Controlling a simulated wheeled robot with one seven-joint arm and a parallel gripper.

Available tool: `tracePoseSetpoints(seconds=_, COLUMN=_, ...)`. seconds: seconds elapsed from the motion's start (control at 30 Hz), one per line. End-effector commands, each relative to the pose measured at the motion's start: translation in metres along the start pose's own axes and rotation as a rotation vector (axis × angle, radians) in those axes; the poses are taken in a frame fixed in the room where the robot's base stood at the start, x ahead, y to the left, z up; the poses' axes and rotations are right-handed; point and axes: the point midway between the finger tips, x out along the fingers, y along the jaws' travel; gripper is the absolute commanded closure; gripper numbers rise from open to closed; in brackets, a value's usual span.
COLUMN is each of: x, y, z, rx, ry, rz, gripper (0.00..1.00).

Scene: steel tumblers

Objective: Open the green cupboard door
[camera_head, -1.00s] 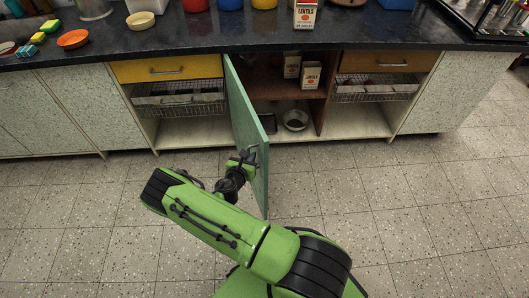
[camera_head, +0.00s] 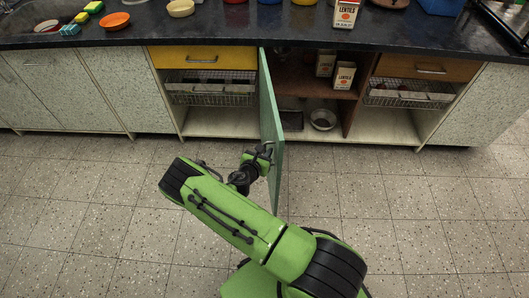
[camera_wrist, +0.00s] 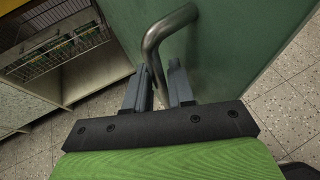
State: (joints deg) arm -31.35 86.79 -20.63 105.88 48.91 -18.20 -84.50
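The green cupboard door (camera_head: 270,115) stands wide open, seen nearly edge-on in the head view, swung out from the cupboard front. Its green face (camera_wrist: 228,50) fills the upper middle of the wrist view. The bent metal handle (camera_wrist: 165,33) sticks out from that face. My gripper (camera_wrist: 157,78) has one finger on each side of the handle's bar and looks closed on it. In the head view my gripper (camera_head: 262,158) is at the door's left face, near its outer edge. The contact points are partly hidden.
The open cupboard (camera_head: 310,80) shows shelves with lentil boxes (camera_head: 344,75) and a bowl (camera_head: 323,119). A wire basket (camera_head: 210,92) sits under the yellow drawer (camera_head: 203,57) left of the door. The tiled floor (camera_head: 400,215) to the right is clear.

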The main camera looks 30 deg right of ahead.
Motion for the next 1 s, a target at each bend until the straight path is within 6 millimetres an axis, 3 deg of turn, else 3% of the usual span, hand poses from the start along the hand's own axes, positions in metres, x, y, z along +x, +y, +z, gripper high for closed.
tracePoseSetpoints(seconds=0.17, x=-0.010, y=0.000, z=0.000, rx=-0.003, ry=0.002, rz=0.000, gripper=0.77)
tracePoseSetpoints(seconds=0.5, x=-0.102, y=0.002, z=0.003, rx=-0.005, ry=0.002, rz=0.005, gripper=0.77)
tracePoseSetpoints(seconds=0.7, x=-0.145, y=0.001, z=0.002, rx=-0.002, ry=0.001, rz=0.003, gripper=0.77)
tracePoseSetpoints(seconds=1.0, x=-0.158, y=0.000, z=0.000, rx=0.000, ry=0.000, rz=0.000, gripper=0.77)
